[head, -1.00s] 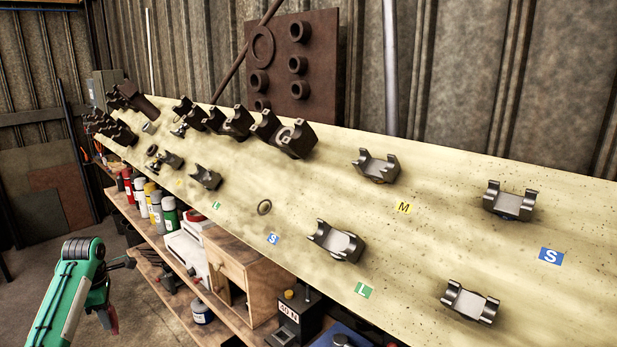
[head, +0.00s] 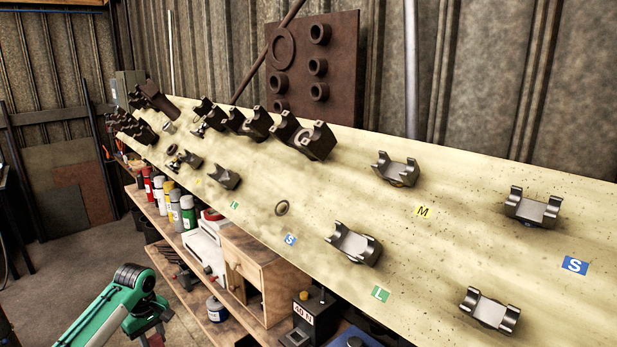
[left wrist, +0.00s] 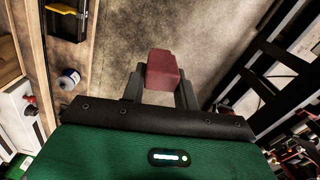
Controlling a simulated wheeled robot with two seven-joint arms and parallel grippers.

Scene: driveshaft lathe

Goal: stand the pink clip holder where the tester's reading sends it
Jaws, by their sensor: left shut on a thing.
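The pink clip holder (left wrist: 162,70) shows in the left wrist view as a dull dark-pink block between the two dark fingers of my left gripper (left wrist: 161,86). The gripper is shut on it, with the floor below. A black box marked 40 N (head: 304,322), possibly the tester, stands at the bottom middle; no reading can be made out. My right gripper is out of view.
A long pale sloping board carries metal cradles, with labels L (head: 380,294), M (head: 423,212) and S (head: 574,265), plus smaller labels farther left. Below it, a wooden shelf (head: 205,300) holds several bottles and a wooden box (head: 258,275). Open floor lies at the left.

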